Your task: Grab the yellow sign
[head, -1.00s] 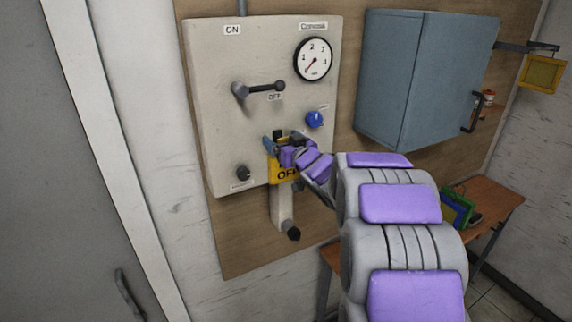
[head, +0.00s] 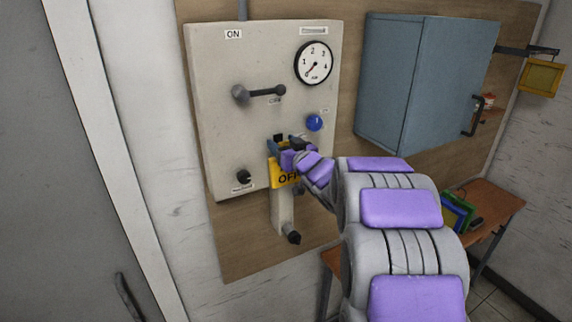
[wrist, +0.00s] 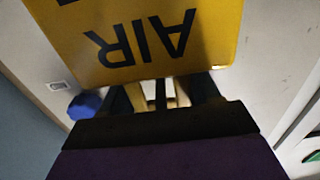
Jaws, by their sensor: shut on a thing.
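In the wrist view the sign (wrist: 185,60) fills the top of the picture, with "AIR" upside down. My gripper (head: 283,149) is at the sign's top edge, shut on it. My gripper and arm hide part of the sign in the head view. In the wrist view the fingers (wrist: 160,95) meet at the sign's near edge.
The panel carries a dark lever (head: 260,93), a round gauge (head: 314,63), a blue knob (head: 314,123) and a black knob (head: 243,177). A blue-grey cabinet (head: 410,85) stands out from the wall to the right. A wooden table (head: 500,205) is at lower right.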

